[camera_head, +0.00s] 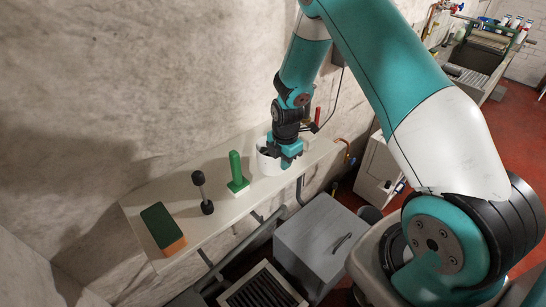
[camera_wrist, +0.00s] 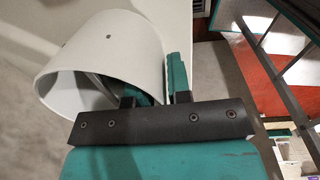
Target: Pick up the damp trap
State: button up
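The damp trap seems to be the white round tub (camera_head: 267,164) on the shelf in the head view. It also shows large in the wrist view (camera_wrist: 105,50), its open mouth facing the camera. My gripper (camera_head: 287,158) is at the tub's right rim. In the wrist view my gripper (camera_wrist: 160,88) has one teal finger inside the tub and the other outside, with the wall between them. The gap is narrow and the fingers appear closed on the wall. The tub looks upright and on or very near the shelf; its base contact is partly hidden.
A red item (camera_head: 317,115) stands behind my gripper. A grey box (camera_head: 320,243) sits below.

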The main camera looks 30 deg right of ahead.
grip_shut()
jog(key=shift+r, duration=0.25)
